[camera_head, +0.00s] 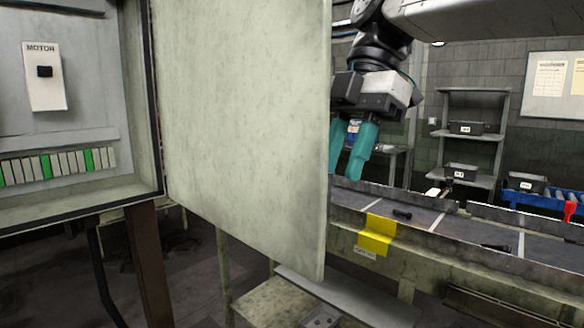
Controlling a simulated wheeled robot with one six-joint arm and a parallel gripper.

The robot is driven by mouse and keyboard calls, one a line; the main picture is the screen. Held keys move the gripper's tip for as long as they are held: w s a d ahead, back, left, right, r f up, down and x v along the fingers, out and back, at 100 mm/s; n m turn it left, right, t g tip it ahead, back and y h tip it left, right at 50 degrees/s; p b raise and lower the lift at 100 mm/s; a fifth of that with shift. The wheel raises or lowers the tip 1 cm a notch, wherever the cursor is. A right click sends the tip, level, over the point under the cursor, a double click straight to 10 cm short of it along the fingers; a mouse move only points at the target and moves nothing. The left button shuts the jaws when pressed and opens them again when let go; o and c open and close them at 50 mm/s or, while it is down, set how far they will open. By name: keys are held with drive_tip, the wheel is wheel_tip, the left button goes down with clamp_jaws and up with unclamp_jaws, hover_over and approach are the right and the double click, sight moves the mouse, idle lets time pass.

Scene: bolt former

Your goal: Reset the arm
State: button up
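My gripper (345,168) hangs from my arm at the upper middle, with its teal fingers pointing down. A gap shows between the fingers and I see nothing held, so it looks open.
The open electrical cabinet (100,130) with a MOTOR switch (44,72) is at left. Dark bolts (402,213) lie on the conveyor beside a yellow tab (377,234).

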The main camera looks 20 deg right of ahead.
drive_tip(key=shift+f, duration=0.1)
drive_tip(key=s+d+f+m+t+h, duration=0.1)
drive_tip(key=s+f+m, duration=0.3)
drive_tip(key=f+m, duration=0.6)
drive_tip(key=s+d+f+m+t+h, duration=0.1)
drive_tip(key=s+d+f+m+h, duration=0.1)
drive_tip(key=f+m, duration=0.8)
wheel_tip(320, 180, down, 3)
drive_tip(key=shift+s+f+m+h, duration=0.1)
drive_tip(key=shift+s+m+h, duration=0.2)
drive_tip(key=shift+s+h, duration=0.55)
drive_tip(key=shift+s+y, duration=0.25)
idle(0.5)
